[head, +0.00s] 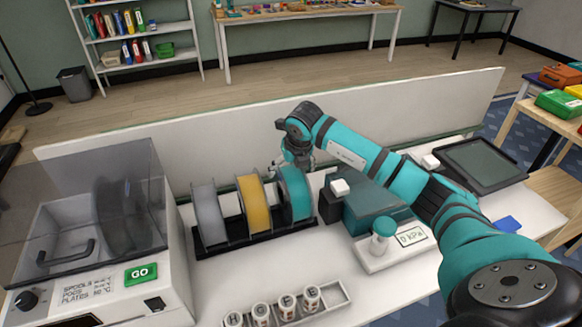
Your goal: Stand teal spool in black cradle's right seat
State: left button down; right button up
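The teal spool (296,196) is upright at the right end of the black cradle (236,243), in line with the right seat. Its lower edge meets the cradle in the picture; I cannot tell if it is fully seated. A yellow spool (256,204) stands in the middle and a grey spool (209,215) on the left. My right gripper (297,163) is at the top rim of the teal spool, pointing down. Its fingers are small and partly hidden, so I cannot tell whether they grip the rim. My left gripper is not in view.
A clear-lidded machine (155,235) with a green GO button stands left of the cradle. A rack (335,296) of several labelled jars is in front. A scale (393,250) bearing a teal-and-white jar and a teal box (362,215) are to the right. A low white panel (130,150) runs behind.

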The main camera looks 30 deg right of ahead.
jog(key=shift+f, duration=0.25)
jog(key=v, duration=1.2)
jog(key=shift+r, duration=0.15)
